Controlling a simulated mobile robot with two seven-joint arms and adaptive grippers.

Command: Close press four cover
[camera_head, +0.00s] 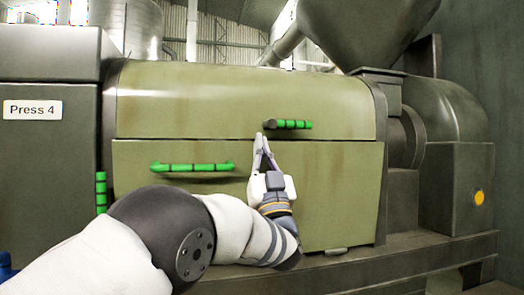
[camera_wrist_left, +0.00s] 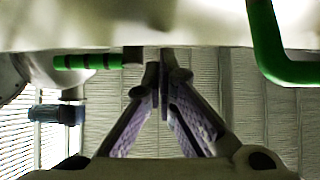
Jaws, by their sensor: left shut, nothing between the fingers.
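The press marked "Press 4" has an olive-green upper cover panel (camera_head: 200,95) above a lower panel (camera_head: 310,205). The upper panel's bottom edge meets the lower panel's top along a seam, with no clear gap visible. A green handle with dark bands (camera_head: 290,124) is on the upper panel; another green handle (camera_head: 192,167) is on the lower one. My left gripper (camera_head: 260,142) points up, shut and empty, at the seam just left of the upper handle. In the left wrist view its fingertips (camera_wrist_left: 162,72) converge near a pale surface (camera_wrist_left: 170,25); contact is unclear. My right gripper is not in view.
A grey cabinet with the Press 4 label (camera_head: 33,110) stands at the left, with a short green upright handle (camera_head: 101,192) at its edge. A large hopper (camera_head: 365,25) rises at the upper right. A metal ledge (camera_head: 420,262) runs below the press.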

